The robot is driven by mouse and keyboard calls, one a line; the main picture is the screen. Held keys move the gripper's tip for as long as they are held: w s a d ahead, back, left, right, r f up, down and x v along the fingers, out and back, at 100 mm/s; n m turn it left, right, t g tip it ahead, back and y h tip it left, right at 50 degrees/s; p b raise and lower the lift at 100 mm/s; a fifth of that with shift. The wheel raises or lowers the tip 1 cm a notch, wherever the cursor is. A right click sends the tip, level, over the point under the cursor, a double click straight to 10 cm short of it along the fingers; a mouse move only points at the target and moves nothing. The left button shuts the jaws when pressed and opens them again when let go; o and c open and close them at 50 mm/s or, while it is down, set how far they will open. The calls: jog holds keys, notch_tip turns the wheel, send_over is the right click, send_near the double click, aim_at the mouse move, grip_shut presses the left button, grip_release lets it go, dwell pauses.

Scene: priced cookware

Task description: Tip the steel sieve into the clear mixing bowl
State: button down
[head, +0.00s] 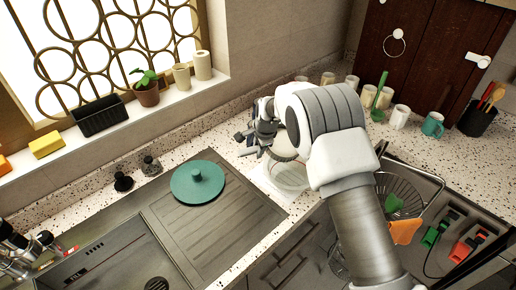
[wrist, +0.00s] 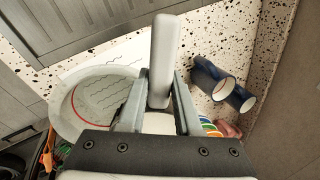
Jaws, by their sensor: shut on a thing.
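My gripper (wrist: 158,98) is shut on a pale, handle-like bar (wrist: 164,45) that stands up between its fingers in the wrist view. I cannot tell whether the bar belongs to the steel sieve; no sieve mesh shows there. In the head view my gripper (head: 262,128) is behind the clear mixing bowl, and its hold is too small to make out. The clear mixing bowl (head: 290,178) stands on the counter right of the drainer, partly hidden by my arm. It also shows left of my fingers in the wrist view (wrist: 66,112), with a red line inside.
A teal lid (head: 197,183) lies on the drainer (head: 215,225). Several pale cups and a teal mug (head: 432,125) stand along the back.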

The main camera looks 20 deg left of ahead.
jog(key=shift+s+d+r+t+y, duration=0.1)
jog(key=shift+d+r+t+y, duration=0.15)
jog(key=shift+t+y, duration=0.35)
jog(key=shift+f+b, duration=0.3)
jog(key=shift+b, duration=0.6)
jog(key=b, duration=0.2)
jog(key=t+y+b, duration=0.2)
jog(key=b, duration=0.1)
jog(key=shift+s+d+r+b, duration=0.2)
jog(key=shift+d+r+b, duration=0.1)
jog(key=shift+r, duration=0.1)
jog(key=s+d+t+y+b, duration=0.1)
jog(key=t+y+b, duration=0.1)
jog(key=b, duration=0.8)
jog(key=s+d+t+y+b, duration=0.1)
jog(key=t+y+b, duration=0.2)
jog(key=b, duration=0.6)
jog(key=s+d+t+y+b, duration=0.2)
jog(key=t+y+b, duration=0.1)
jog(key=b, duration=0.7)
jog(key=shift+y+b, duration=0.3)
jog(key=shift+y, duration=0.1)
jog(key=shift+s+r, duration=0.1)
